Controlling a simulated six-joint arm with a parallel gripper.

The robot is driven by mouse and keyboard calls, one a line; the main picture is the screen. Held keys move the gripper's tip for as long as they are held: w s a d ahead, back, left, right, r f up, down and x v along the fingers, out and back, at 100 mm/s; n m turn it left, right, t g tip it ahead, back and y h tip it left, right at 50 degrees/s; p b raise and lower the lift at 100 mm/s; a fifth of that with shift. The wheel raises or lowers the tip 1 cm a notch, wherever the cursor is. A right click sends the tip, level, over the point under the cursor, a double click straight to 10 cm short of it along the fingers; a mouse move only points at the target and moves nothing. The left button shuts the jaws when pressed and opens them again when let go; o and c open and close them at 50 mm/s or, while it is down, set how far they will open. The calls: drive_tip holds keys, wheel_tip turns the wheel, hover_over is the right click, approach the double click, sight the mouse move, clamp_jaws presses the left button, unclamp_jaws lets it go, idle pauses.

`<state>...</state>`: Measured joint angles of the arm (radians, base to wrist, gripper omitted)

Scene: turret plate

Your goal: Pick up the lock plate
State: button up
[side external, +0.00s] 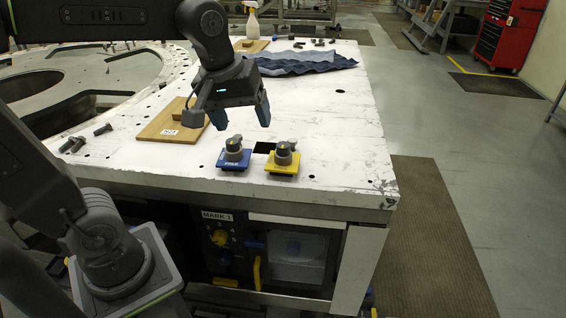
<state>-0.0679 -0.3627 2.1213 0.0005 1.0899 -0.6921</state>
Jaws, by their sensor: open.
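Two small plates with dark grey knobs sit side by side on the white worktop (330,130). One is a blue plate (233,165) and the other is a yellow plate (283,169) to its right. Both carry small lettering on the front that is too small to read surely, so I cannot tell which is the lock plate. My gripper (240,118) is open and empty, with blue fingertips pointing down. It appears above and slightly behind the blue plate, apart from both plates.
A wooden board (160,128) with a white label lies left of the plates. Loose bolts (102,129) lie farther left. A blue cloth (305,60), a spray bottle (252,25) and small parts lie at the back. The worktop's right side is clear.

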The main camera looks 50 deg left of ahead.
sight(283, 145)
drive_tip(key=w+a+f+n+g, duration=0.1)
drive_tip(key=w+a+n+g, duration=0.3)
drive_tip(key=w+n, duration=0.8)
drive_tip(key=shift+t, duration=0.4)
drive_tip(key=f, duration=1.4)
drive_tip(key=shift+w+a, duration=0.35)
drive_tip(key=shift+c, duration=0.4)
drive_tip(key=shift+r, duration=0.1)
drive_tip(key=c, duration=1.1)
